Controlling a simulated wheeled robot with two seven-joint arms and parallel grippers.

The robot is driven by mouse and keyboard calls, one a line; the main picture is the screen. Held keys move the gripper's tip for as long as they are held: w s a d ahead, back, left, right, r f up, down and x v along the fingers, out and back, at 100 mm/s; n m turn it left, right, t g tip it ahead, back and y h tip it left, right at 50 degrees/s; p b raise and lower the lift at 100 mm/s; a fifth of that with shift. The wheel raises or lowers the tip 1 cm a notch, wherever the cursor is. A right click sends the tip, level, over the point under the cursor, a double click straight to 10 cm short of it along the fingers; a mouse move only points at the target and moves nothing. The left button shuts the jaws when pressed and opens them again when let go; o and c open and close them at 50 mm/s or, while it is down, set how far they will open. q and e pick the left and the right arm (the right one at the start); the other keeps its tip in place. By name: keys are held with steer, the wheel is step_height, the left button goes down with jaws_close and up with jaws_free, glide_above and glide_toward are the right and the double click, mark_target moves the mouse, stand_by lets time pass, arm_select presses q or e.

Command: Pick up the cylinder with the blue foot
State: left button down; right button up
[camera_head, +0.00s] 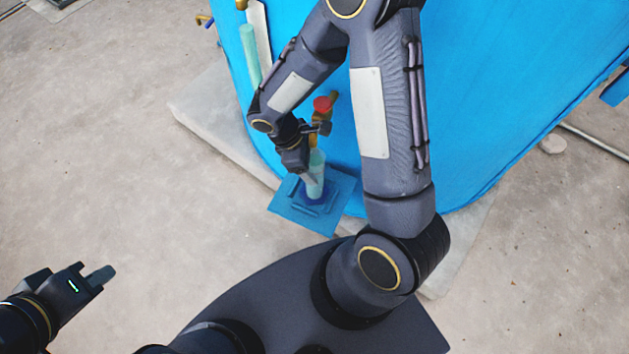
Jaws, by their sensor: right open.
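The pale teal cylinder with the blue foot (315,176) stands upright on a blue stepped platform (337,214) at the base of the big blue vessel. My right gripper (312,148) is open at the cylinder's upper part, its hand on the left side of it. Whether the fingers touch the cylinder is hidden by the hand. My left gripper (103,277) is low at the left, far from the cylinder, with nothing seen in it. Its finger gap cannot be made out.
The blue vessel (480,110) fills the background on a pale concrete plinth (215,115). A brass valve with a red knob (322,104) sits just above the cylinder. A green sight tube (250,55) is further up left. The floor at left is clear.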

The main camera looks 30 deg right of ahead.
jaws_close()
stand_by(0.5)
steer(key=shift+a+r, duration=0.1)
